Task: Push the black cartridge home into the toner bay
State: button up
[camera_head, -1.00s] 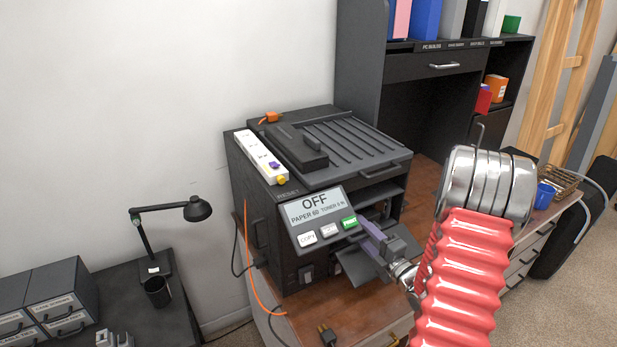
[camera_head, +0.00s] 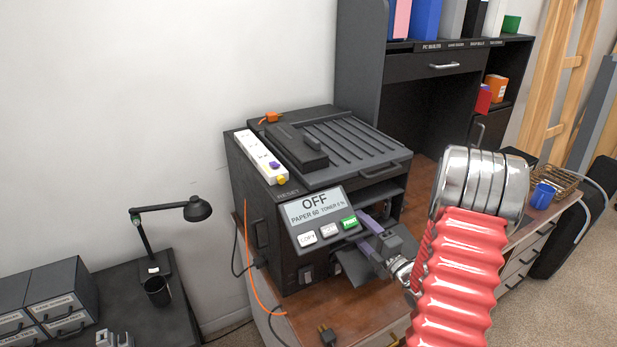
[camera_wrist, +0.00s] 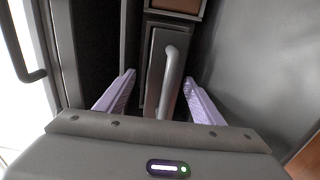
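The printer (camera_head: 285,215) stands on the wooden desk, its panel reading OFF and TONER 0 %. In the wrist view, my gripper (camera_wrist: 159,78) is open, its lilac fingers spread on either side of a grey handle, with a gap on both sides. The handle is on a narrow dark block (camera_wrist: 154,88), which looks like the cartridge in the bay; its depth cannot be told. In the head view, my gripper (camera_head: 373,227) is at the printer's front, right of the panel, and hides the bay. A separate black block (camera_head: 297,147) lies on the printer's top.
A dark flap (camera_head: 362,272) sticks out below my gripper. A white power strip (camera_head: 261,157) lies on the printer's top left. An orange cable (camera_head: 250,270) hangs down its side, and a loose plug (camera_head: 327,335) lies in front. Grey walls flank the fingers closely.

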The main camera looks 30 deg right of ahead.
jog(key=shift+o, duration=0.5)
jog(key=shift+f, duration=0.5)
jog(key=shift+s, duration=0.1)
jog(key=shift+s, duration=0.1)
jog(key=shift+s+f, duration=0.1)
jog(key=shift+s, duration=3.75)
jog(key=shift+c, duration=0.2)
